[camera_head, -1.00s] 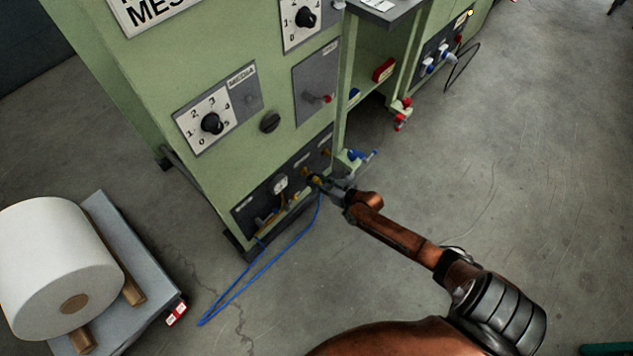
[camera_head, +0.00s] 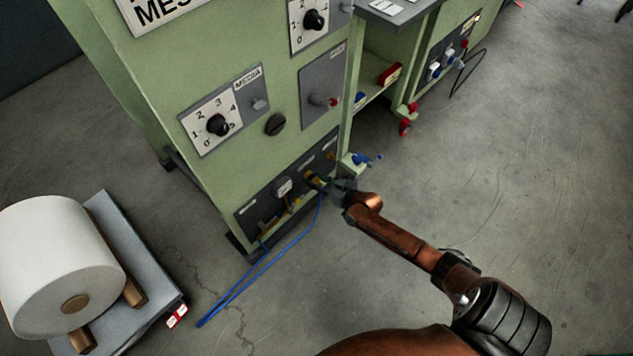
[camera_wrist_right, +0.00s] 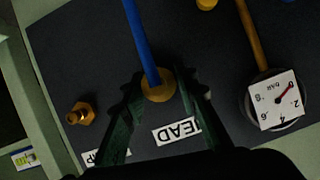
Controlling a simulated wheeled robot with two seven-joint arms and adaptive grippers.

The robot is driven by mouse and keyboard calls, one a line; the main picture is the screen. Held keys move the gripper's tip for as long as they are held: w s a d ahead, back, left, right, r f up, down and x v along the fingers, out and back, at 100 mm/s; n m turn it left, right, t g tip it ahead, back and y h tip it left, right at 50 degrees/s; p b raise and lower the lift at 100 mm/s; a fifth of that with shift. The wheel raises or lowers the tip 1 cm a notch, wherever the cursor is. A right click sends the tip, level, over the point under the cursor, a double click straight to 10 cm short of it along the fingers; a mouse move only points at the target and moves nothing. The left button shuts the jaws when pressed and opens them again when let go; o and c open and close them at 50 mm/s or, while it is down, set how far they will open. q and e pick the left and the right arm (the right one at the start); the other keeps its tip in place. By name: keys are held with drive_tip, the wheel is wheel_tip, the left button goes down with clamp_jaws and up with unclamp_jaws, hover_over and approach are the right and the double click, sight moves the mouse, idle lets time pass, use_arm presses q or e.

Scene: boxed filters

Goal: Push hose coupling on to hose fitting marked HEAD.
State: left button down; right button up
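In the right wrist view the brass hose coupling (camera_wrist_right: 158,86) sits on the dark panel (camera_wrist_right: 60,45) beside a partly hidden, upside-down label (camera_wrist_right: 178,131) reading "EAD". The blue hose (camera_wrist_right: 141,35) runs from it. The fitting under the coupling is hidden. The fingers of my right gripper (camera_wrist_right: 160,92) stand on both sides of the coupling, with a small gap showing; they look open. In the head view my right gripper (camera_head: 338,184) is at the low panel of the green cabinet, just right of the brass coupling (camera_head: 313,179). My left gripper is not in view.
A bare brass fitting (camera_wrist_right: 81,113) and a pressure gauge (camera_wrist_right: 275,100) flank the coupling. A blue-handled valve (camera_head: 358,160) sticks out close to my right gripper. The blue hose (camera_head: 262,268) loops over the floor. A white roll (camera_head: 55,260) lies at left. Floor at right is clear.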

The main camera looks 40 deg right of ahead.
drive_tip(key=o, duration=0.4)
drive_tip(key=shift+s, duration=0.1)
drive_tip(key=shift+s, duration=0.3)
drive_tip(key=v, duration=1.1)
drive_tip(key=shift+r, duration=0.1)
